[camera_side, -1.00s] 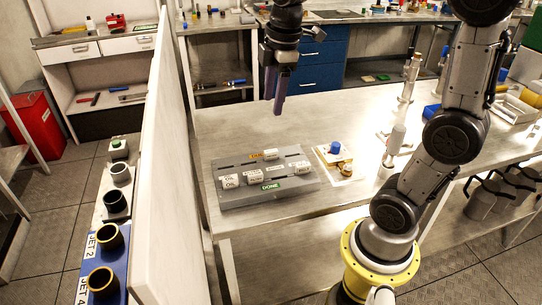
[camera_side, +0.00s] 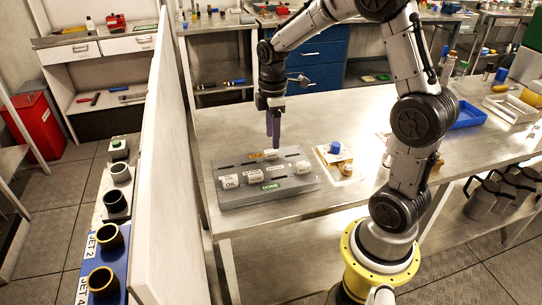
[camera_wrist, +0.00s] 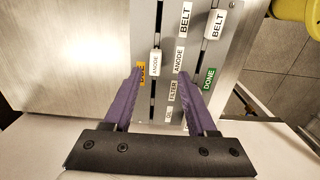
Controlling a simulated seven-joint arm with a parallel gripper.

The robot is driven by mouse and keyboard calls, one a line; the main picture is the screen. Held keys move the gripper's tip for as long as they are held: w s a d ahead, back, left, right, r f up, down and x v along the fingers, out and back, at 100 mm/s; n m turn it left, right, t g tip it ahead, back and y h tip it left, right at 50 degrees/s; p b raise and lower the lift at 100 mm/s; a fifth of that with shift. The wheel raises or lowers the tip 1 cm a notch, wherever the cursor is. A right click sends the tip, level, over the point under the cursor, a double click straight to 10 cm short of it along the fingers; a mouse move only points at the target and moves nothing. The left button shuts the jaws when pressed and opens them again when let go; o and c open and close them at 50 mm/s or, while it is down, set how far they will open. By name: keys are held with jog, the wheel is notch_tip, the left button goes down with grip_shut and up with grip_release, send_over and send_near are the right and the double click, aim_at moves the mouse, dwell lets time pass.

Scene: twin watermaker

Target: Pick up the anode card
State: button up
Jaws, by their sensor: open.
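The anode card (camera_wrist: 155,62) is a small white card marked ANODE, standing in the slot beside the orange DUE label (camera_wrist: 142,74) on the grey board. It also shows in the side view (camera_side: 270,153), at the board's back row. My gripper (camera_wrist: 159,72) has purple fingers and is open and empty. In the wrist view its fingertips lie on either side of the card's near end. In the side view my gripper (camera_side: 273,145) points down just above the card; whether it touches is unclear.
The grey board (camera_side: 308,184) also holds a belt card (camera_wrist: 217,23) in the slot by the green DONE label (camera_wrist: 209,78). Printed OIL, FILTER, ANODE and BELT labels run between the slots. A blue-topped item (camera_side: 335,147) stands right of the board. A white partition (camera_side: 160,200) rises at left.

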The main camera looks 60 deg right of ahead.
aim_at(271, 151)
jog(key=shift+w+d+f, duration=0.1)
jog(key=shift+w+f, duration=0.1)
jog(key=shift+f, duration=1.15)
jog(key=shift+w+d+f, duration=0.1)
jog(key=shift+w+f, duration=0.05)
jog(key=shift+f, duration=1.15)
grip_shut()
